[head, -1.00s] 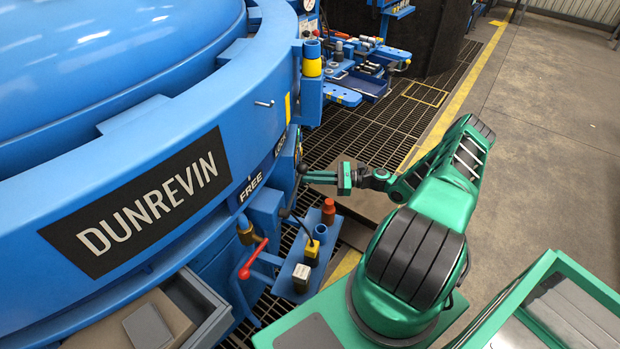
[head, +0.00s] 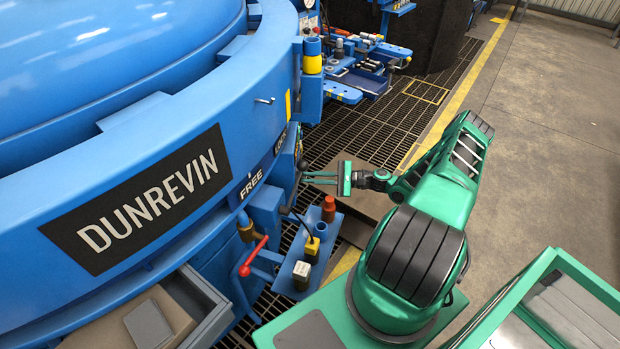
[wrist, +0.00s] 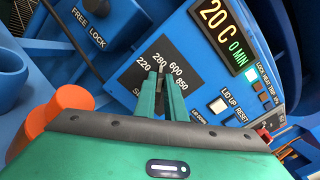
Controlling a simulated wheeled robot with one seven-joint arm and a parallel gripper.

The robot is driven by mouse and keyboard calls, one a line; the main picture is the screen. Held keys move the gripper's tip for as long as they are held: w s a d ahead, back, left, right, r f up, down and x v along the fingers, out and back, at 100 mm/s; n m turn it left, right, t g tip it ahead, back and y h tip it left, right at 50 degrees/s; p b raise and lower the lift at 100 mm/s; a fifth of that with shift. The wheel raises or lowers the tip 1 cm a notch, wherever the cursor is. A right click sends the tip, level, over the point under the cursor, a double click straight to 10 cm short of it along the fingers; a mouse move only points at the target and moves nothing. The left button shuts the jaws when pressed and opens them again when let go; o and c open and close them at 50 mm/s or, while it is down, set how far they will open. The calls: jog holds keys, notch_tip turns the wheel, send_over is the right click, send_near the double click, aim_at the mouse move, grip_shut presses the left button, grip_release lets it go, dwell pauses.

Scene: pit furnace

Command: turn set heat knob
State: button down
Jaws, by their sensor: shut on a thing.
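The set heat knob (wrist: 161,77) is a small dark piece on a black dial plate marked 220, 280, 600 and 850, in the wrist view. It is mostly hidden between the fingers. My gripper (wrist: 162,92) is shut on it, its two green fingers on either side. In the head view my gripper (head: 320,178) reaches left to the side of the blue furnace, and the knob cannot be made out there.
Above the dial a display (wrist: 222,25) reads 20 C and 0 MIN. Lid up and reset buttons (wrist: 218,106) sit to the right. A free/lock lever (wrist: 97,7) is at upper left. An orange cylinder (wrist: 70,100) stands left of my gripper. A red-handled valve (head: 252,258) is on the furnace side.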

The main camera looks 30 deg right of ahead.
dwell(0.5)
jog(key=c, duration=1.8)
grip_release()
jog(key=v, duration=1)
jog(key=shift+s+d+f, duration=0.1)
jog(key=shift+s+d, duration=0.05)
jog(key=shift+d, duration=0.15)
